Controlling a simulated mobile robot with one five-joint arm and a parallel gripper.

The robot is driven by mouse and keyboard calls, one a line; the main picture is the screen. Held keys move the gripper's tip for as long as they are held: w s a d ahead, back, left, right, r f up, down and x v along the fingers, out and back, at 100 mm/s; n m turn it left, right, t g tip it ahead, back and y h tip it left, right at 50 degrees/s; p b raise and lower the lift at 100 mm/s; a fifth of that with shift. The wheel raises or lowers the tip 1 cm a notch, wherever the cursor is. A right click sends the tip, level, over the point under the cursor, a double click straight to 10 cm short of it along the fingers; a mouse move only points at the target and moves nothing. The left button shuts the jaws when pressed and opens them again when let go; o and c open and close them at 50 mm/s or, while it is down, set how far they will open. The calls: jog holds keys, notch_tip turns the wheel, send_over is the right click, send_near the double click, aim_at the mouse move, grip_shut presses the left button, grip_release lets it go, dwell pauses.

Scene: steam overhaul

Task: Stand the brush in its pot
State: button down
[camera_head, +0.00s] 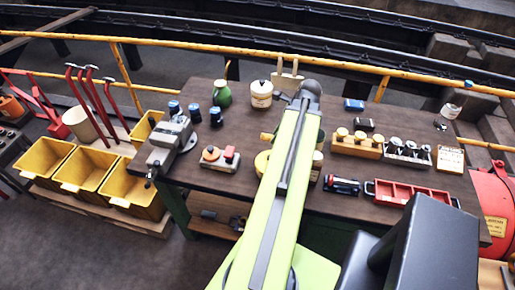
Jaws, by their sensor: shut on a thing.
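My green arm reaches up over the bench, and its grey elbow joint is near the back edge. My gripper is hidden behind the arm, so I cannot see its fingers or anything in them. I cannot make out the brush. A cream pot with a label (261,94) stands at the back of the bench, left of the arm. I cannot tell whether it is the brush's pot. A pale piece with two upright prongs (287,80) stands just right of it.
Yellow bins (88,168) stand left. A yellow rail runs behind.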

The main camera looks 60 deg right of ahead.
jog(key=b, duration=0.7)
send_near(247, 149)
jog(key=shift+w+a+f, duration=0.3)
jog(key=shift+w+f, duration=0.55)
jog(key=shift+w, duration=0.2)
notch_tip(247, 149, down, 4)
jog(key=b, duration=0.4)
jog(key=shift+f+b, duration=0.2)
jog(key=shift+b, duration=0.1)
jog(key=shift+r, duration=0.25)
jog(key=shift+f, duration=0.2)
jog(key=c, duration=1.2)
grip_release()
jog(key=shift+r, duration=0.1)
